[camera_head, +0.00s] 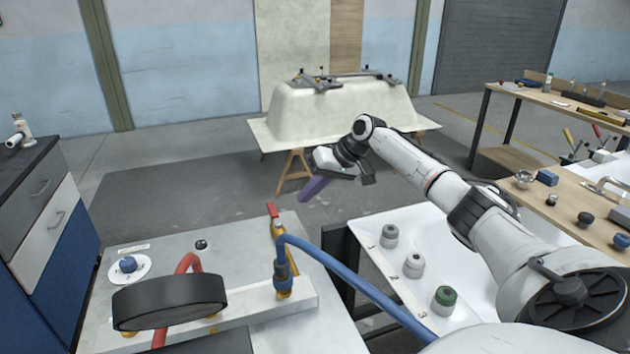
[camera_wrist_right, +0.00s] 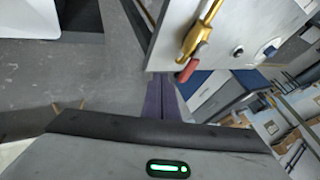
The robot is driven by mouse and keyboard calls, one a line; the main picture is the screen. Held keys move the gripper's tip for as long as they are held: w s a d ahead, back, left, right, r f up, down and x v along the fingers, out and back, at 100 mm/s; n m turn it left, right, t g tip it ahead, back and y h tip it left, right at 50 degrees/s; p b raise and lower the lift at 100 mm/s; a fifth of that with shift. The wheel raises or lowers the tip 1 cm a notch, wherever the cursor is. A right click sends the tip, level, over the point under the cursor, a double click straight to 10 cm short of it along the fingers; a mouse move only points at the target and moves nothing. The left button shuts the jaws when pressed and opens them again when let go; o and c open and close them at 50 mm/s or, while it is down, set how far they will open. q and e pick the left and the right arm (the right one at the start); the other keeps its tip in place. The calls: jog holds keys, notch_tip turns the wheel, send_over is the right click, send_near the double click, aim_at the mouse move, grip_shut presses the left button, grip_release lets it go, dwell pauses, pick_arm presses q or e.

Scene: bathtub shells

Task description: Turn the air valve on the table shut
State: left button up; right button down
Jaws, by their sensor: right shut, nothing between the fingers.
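The air valve (camera_head: 281,262) is a brass-coloured fitting on the grey table (camera_head: 240,245), with a blue hose on it. Its red-ended lever (camera_head: 272,211) points toward the table's far edge and looks roughly in line with the brass body. In the wrist view the red lever end (camera_wrist_right: 188,70) sticks out by the table edge, with the brass part (camera_wrist_right: 203,35) behind it. My right gripper (camera_head: 312,190) has purple fingers, shut and empty. In the wrist view the fingers (camera_wrist_right: 163,98) are close to the lever end, apart from it. My left gripper is not in view.
A black round part (camera_head: 170,302) and a red hose (camera_head: 188,264) are left of the valve. A tub shell (camera_head: 345,108) stands behind. Open floor lies beyond the table.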

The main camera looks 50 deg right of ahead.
aim_at(274, 215)
jog(key=w+a+f, duration=0.1)
jog(key=w+a+f+p, duration=0.1)
jog(key=w+a, duration=0.1)
jog(key=shift+w+a, duration=0.1)
jog(key=shift+a, duration=0.05)
jog(key=shift+w+a+f, duration=0.1)
jog(key=shift+w+a, duration=0.15)
jog(key=shift+a, duration=0.15)
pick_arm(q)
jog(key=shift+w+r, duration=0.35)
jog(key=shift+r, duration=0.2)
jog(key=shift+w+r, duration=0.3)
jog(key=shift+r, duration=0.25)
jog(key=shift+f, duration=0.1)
